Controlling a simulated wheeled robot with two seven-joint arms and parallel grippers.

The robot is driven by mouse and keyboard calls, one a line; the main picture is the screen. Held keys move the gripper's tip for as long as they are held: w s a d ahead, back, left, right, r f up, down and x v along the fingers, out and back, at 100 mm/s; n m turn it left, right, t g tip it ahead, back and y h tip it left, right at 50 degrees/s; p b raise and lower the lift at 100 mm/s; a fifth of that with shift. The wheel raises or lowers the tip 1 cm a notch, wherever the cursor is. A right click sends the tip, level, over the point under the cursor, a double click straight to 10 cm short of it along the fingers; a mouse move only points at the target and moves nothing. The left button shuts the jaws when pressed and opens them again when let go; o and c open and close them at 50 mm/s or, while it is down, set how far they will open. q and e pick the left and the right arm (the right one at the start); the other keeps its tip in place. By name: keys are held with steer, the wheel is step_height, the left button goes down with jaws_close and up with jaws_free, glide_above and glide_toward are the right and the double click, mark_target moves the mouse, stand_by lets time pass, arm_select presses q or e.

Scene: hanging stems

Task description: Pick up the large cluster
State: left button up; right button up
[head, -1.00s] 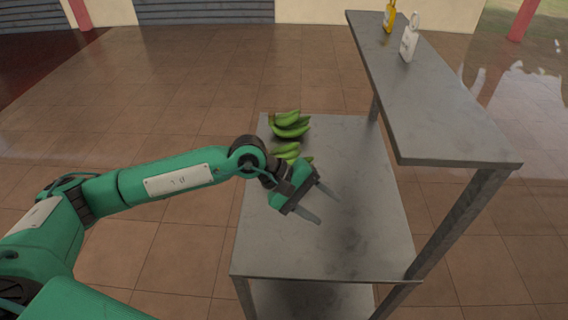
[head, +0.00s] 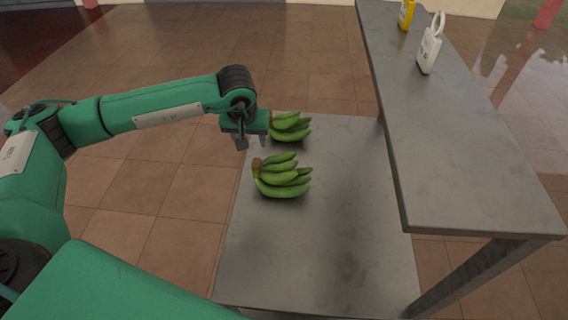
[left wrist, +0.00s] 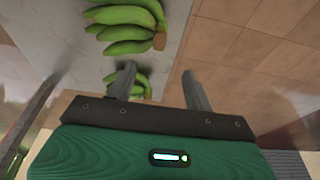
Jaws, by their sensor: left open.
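Two green banana clusters lie on the grey table. The nearer cluster (head: 282,178) looks the larger, its brown stem end facing left; it also shows at the top of the left wrist view (left wrist: 125,22). The farther cluster (head: 291,127) is partly hidden behind my left gripper; in the left wrist view it shows (left wrist: 140,84) beside and behind one finger. My left gripper (head: 241,144) is open and empty, fingers pointing down, above the table's left edge and just beyond and left of the nearer cluster's stem. My right gripper is not in view.
The low grey table (head: 330,245) is bare in front of the clusters. A higher grey shelf (head: 450,150) on a leg stands at the right, with a white padlock-shaped item (head: 430,50) and a yellow item (head: 406,14) on it. Tiled floor lies open at the left.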

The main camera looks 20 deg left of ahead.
arm_select(q)
steer(key=p, duration=0.2)
glide_above(257, 162)
steer(key=s, duration=0.2)
step_height(257, 162, down, 7)
steer(key=shift+s+d+f, duration=0.1)
steer(key=shift+d+f, duration=0.05)
steer(key=shift+f, duration=0.3)
steer(key=shift+w+f+p, duration=0.25)
steer(key=shift+f+p, duration=0.3)
steer(key=shift+p, duration=0.25)
steer(key=p+x, duration=0.1)
steer(key=x, duration=0.2)
steer(key=shift+w+f, duration=0.15)
steer(key=shift+f, duration=0.25)
steer(key=shift+c, duration=0.2)
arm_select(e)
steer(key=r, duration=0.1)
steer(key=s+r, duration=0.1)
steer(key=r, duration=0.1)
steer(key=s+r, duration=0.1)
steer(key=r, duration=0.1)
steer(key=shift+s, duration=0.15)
arm_select(q)
steer(key=c, duration=1.1)
steer(key=shift+w, duration=0.15)
